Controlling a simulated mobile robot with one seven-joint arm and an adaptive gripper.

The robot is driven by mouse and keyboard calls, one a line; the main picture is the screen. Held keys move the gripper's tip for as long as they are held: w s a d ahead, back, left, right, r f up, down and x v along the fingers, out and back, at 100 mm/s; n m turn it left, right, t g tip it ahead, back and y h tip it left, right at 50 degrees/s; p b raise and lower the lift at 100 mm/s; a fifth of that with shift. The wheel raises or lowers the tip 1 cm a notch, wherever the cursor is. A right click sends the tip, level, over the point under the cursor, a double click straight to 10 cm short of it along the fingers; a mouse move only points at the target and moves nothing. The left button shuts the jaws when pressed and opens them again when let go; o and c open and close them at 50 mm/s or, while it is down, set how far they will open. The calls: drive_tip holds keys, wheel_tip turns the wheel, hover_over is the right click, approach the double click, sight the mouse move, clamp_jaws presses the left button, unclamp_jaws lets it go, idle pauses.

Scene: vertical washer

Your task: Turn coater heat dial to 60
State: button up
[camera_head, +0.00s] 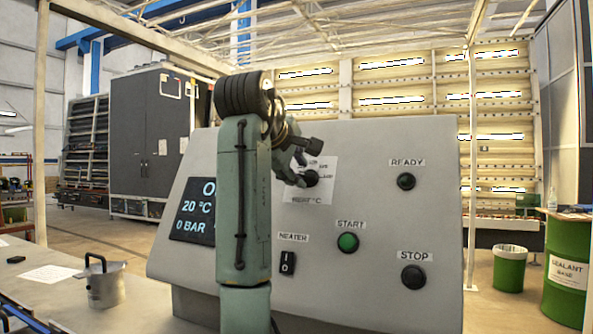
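The coater's control panel (400,285) is a large grey sloped face filling the middle. The heat dial (312,178) is a dark round knob on a white scale plate (322,192), with a partly hidden heat label below. My arm stands in front of the panel, and my gripper (301,168) is at the dial's left side, its fingers pointing toward the dial. Whether they touch it, and how far they are open, I cannot tell. The dial's pointer is not readable. The dark display (190,212) reads 20 °C and 0 BAR, partly covered by my arm.
Near the dial are a heater rocker switch (288,264), a green start button (348,243), a dark stop button (413,277) and a dark ready button or lamp (406,181). A metal pot (104,284) stands on the bench at left.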

drive_tip(key=v, duration=1.1)
drive_tip(key=shift+s+r, duration=0.15)
drive_tip(key=shift+s, duration=0.15)
drive_tip(key=shift+a, duration=0.1)
